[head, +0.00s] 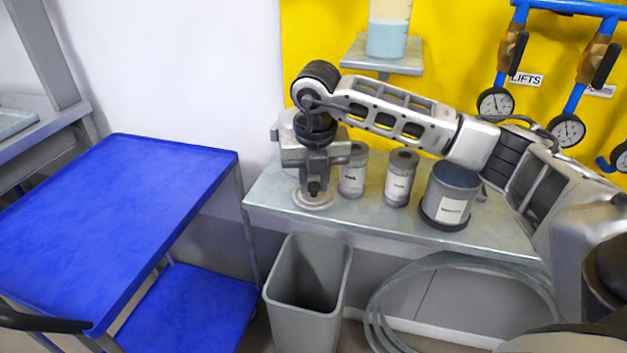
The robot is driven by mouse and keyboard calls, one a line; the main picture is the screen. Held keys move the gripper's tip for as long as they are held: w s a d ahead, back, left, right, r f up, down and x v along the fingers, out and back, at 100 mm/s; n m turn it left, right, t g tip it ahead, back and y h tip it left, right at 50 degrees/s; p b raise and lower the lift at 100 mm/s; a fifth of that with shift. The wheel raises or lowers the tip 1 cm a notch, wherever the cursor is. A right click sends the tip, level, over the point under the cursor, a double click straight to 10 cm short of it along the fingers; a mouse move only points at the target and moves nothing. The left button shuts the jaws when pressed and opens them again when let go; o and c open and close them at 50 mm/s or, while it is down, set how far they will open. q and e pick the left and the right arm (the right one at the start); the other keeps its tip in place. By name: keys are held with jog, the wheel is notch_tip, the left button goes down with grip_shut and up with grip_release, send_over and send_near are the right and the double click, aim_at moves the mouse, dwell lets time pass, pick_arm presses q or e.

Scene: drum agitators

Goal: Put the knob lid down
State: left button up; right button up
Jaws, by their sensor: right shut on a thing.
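The knob lid (313,199) is a round, flat, pale grey disc at the left end of the metal shelf table (385,221). My right gripper (315,187) points down over it, shut on its knob. The lid is at or very near the table surface; I cannot tell whether it touches. The fingers and the wrist hide the knob and much of the lid's middle. My left gripper is not in view.
Two labelled grey canisters (352,176) (400,180) and a larger open grey pot (451,196) stand right of the lid. A grey bin (308,312) stands below the table's front edge. A blue cart (110,215) with a bare top is at left. A coiled hose hangs below.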

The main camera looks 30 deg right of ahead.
jog(key=shift+f, duration=0.25)
jog(key=o, duration=1)
jog(key=shift+r, duration=0.1)
jog(key=shift+c, duration=0.2)
